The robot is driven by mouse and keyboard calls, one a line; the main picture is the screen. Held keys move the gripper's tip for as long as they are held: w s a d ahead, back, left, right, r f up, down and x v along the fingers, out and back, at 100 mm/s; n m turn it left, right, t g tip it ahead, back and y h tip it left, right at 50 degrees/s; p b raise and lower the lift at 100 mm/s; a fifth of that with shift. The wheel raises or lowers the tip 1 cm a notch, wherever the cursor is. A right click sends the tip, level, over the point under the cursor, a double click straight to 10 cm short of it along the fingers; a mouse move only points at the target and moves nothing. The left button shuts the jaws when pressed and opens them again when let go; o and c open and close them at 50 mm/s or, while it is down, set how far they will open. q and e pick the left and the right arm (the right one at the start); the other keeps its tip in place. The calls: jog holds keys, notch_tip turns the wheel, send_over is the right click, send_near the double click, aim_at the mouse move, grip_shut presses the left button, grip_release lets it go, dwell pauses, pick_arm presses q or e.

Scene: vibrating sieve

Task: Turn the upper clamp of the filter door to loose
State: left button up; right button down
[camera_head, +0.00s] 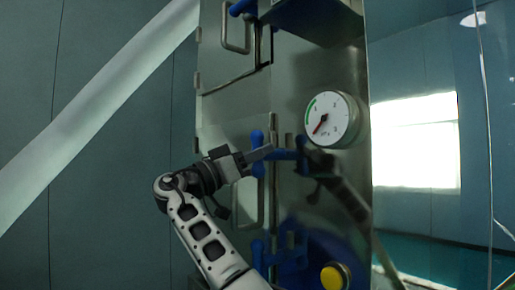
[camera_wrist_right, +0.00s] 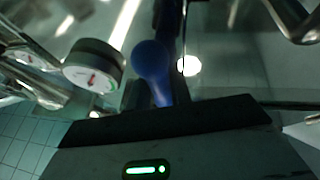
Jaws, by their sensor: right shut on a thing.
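A blue clamp (camera_head: 258,165) with a round-ended handle sits at mid height on the edge of the grey metal door (camera_head: 228,110). My right gripper (camera_head: 264,153) reaches it from the left and is shut on its blue handle, which shows close up in the right wrist view (camera_wrist_right: 153,62). The gripper hides part of the clamp, and the exact contact is hard to see. Another blue clamp (camera_head: 258,252) is lower on the same edge. My left gripper is not in view.
A round white pressure gauge (camera_head: 331,119) is on the metal cabinet, right of the clamp. A blue handle (camera_head: 242,8) and a bar handle (camera_head: 237,40) are above. A yellow button (camera_head: 332,277) is below. Free room lies left of the cabinet.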

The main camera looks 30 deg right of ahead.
jog(key=shift+m+g, duration=0.4)
jog(key=shift+m, duration=0.1)
jog(key=c, duration=1.3)
grip_release()
